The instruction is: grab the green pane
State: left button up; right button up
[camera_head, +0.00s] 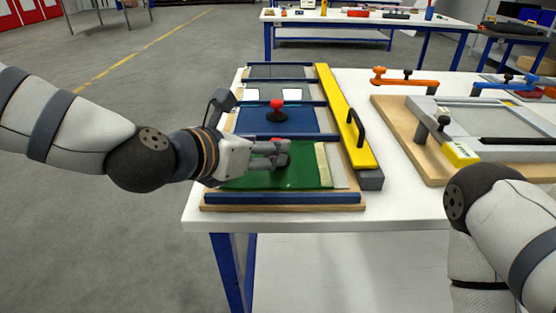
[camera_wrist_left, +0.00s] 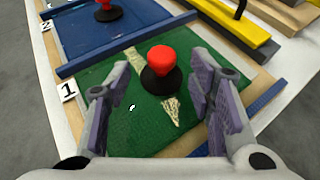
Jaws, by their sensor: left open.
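The green pane (camera_head: 300,178) lies flat in the nearest slot of a wooden rack (camera_head: 285,207) on the white table. In the left wrist view the green pane (camera_wrist_left: 132,114) carries a red knob on a black round base (camera_wrist_left: 160,70), with pale tan streaks beside it. My right gripper is out of view.
A blue pane (camera_head: 245,121) with its own red knob (camera_head: 276,105) lies behind the green one. Blue bars separate the slots. A yellow bar with a black handle (camera_head: 345,115) runs along the rack's right side. A clamped frame (camera_head: 480,115) stands further right.

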pick_arm(q)
jog(key=x, duration=0.4)
jog(key=shift+w+d+f, duration=0.15)
jog(key=shift+d, duration=0.1)
jog(key=shift+w+d, duration=0.1)
jog(key=shift+w, duration=0.15)
grip_shut()
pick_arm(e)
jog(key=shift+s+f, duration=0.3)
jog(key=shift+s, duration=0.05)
